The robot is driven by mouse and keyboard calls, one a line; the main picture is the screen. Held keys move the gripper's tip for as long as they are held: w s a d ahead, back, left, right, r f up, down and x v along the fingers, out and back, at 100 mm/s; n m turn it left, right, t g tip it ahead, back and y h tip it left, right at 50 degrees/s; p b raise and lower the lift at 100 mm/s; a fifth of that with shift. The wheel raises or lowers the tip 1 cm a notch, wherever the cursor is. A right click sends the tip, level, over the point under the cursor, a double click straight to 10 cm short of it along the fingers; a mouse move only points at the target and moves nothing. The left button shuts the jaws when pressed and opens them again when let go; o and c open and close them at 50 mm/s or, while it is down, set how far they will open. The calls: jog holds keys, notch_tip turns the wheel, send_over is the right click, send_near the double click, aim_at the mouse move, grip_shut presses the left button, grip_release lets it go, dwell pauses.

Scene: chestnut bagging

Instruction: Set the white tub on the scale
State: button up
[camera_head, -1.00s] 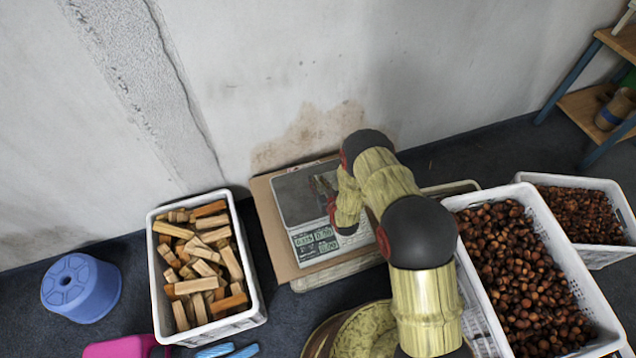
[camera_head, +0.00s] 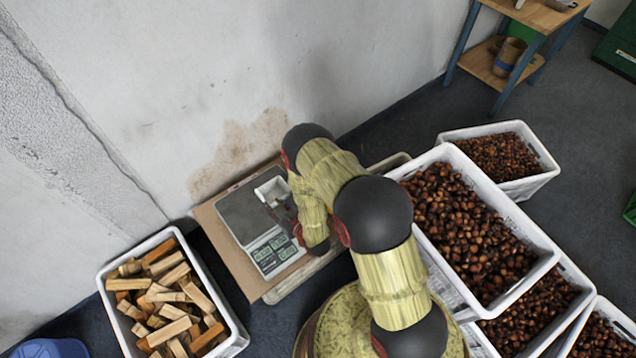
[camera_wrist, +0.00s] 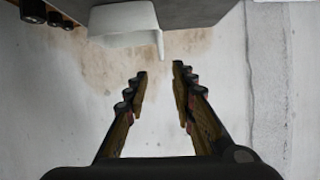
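The scale (camera_head: 240,218) lies on a brown board in the head view, with a grey plate and a lit display (camera_head: 275,252). The small white tub (camera_head: 272,188) is at the far right part of the plate, partly hidden by my gripper and arm. The wrist view is turned over; there the tub (camera_wrist: 125,22) appears to rest on the grey plate (camera_wrist: 195,10). My gripper (camera_head: 278,208) is beside the tub on its near side. In the wrist view my gripper (camera_wrist: 158,75) has its fingers apart with nothing between them. The tub is beyond the fingertips, off to one side.
A white crate of wood blocks (camera_head: 240,338) stands at the left. Crates of chestnuts (camera_head: 545,258) stand at the right. A wall (camera_head: 130,80) rises close behind the scale. A wooden shelf (camera_head: 535,14) is at the back right.

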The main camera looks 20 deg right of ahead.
jog(key=w+d+r+g+h, duration=0.1)
jog(key=w+d+r, duration=0.15)
jog(key=r, duration=0.65)
jog(key=w+d+r+g+h, duration=0.1)
jog(key=w+r, duration=0.2)
jog(key=r, duration=0.6)
jog(key=w+d+r+h, duration=0.1)
jog(key=w+d+r, duration=0.15)
jog(key=r, duration=0.55)
jog(key=s+d+r+m+g, duration=0.1)
jog(key=s+r, duration=0.3)
jog(key=r, duration=0.4)
jog(key=s+d+r+m+g, duration=0.1)
jog(key=s+r, duration=0.3)
jog(key=r, duration=0.4)
jog(key=s+r+g, duration=0.1)
jog(key=s+r, duration=0.2)
jog(key=s, duration=0.7)
jog(key=s+d+r+g, duration=0.1)
jog(key=s+r, duration=0.3)
jog(key=s, duration=0.5)
jog(key=s+d+r+g+h, duration=0.1)
jog(key=s+r, duration=0.3)
jog(key=s, duration=0.6)
jog(key=shift+s+d+r+m, duration=0.15)
jog(key=shift+s+d+m, duration=0.15)
jog(key=shift+m, duration=0.1)
jog(key=c, duration=0.3)
